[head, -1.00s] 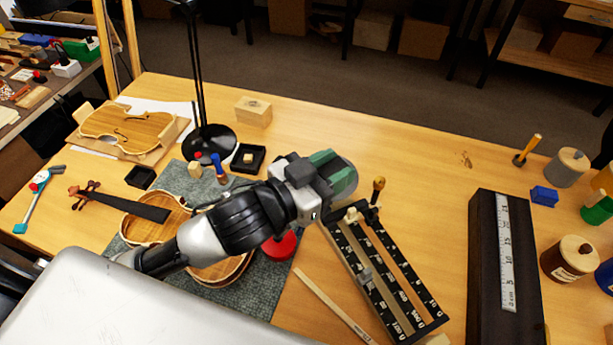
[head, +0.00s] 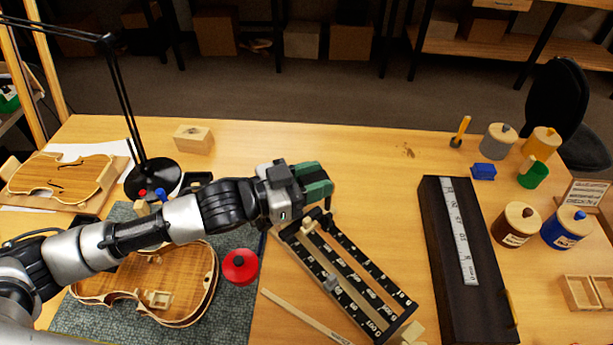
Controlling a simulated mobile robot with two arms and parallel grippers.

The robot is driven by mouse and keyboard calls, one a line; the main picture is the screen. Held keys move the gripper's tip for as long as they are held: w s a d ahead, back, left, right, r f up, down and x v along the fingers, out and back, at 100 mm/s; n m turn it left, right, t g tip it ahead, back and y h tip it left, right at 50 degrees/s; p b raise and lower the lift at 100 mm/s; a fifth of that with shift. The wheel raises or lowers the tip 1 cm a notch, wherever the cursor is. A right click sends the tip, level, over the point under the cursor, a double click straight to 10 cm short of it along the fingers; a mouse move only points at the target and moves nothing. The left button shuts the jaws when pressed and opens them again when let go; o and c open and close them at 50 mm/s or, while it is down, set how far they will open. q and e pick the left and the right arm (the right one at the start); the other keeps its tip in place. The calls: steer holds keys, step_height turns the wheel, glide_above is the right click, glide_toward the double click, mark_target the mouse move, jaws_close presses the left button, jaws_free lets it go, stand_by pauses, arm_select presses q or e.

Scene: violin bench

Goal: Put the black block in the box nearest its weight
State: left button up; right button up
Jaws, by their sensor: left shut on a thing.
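My left gripper (head: 318,184), grey with green finger parts, hovers at the far end of a black scale with white numbers (head: 366,268). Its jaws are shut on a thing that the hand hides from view. I cannot make out the black block anywhere. A small black open box (head: 193,178) is partly hidden behind my left arm. Open wooden boxes (head: 577,309) stand side by side at the right edge, partly cut off by the frame. My right gripper is not in view.
A violin body (head: 190,290) and a red round thing (head: 240,267) lie front left on a grey mat. A lamp base (head: 152,180) stands behind. A long black case with a ruler (head: 440,235) and several lidded jars (head: 516,222) are right. The back middle of the table is clear.

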mark_target(301, 184)
arm_select(q)
steer(key=shift+w+m+g, duration=0.1)
steer(key=shift+m+g, duration=0.2)
steer(key=shift+g, duration=0.1)
steer(key=shift+a+m+g+h, duration=0.75)
steer(key=shift+m+g, duration=0.35)
steer(key=shift+g, duration=0.3)
steer(key=shift+s+a+f+m+g+h, duration=0.15)
steer(key=shift+a+m+g, duration=0.15)
steer(key=shift+g, duration=0.25)
steer(key=shift+s+a+r+m+g, duration=0.1)
steer(key=shift+s+a+m+g, duration=0.1)
steer(key=shift+m+g, duration=0.3)
steer(key=shift+s+a+f+m+g+h, duration=0.1)
steer(key=shift+s+a+m+g, duration=0.1)
steer(key=shift+g, duration=0.45)
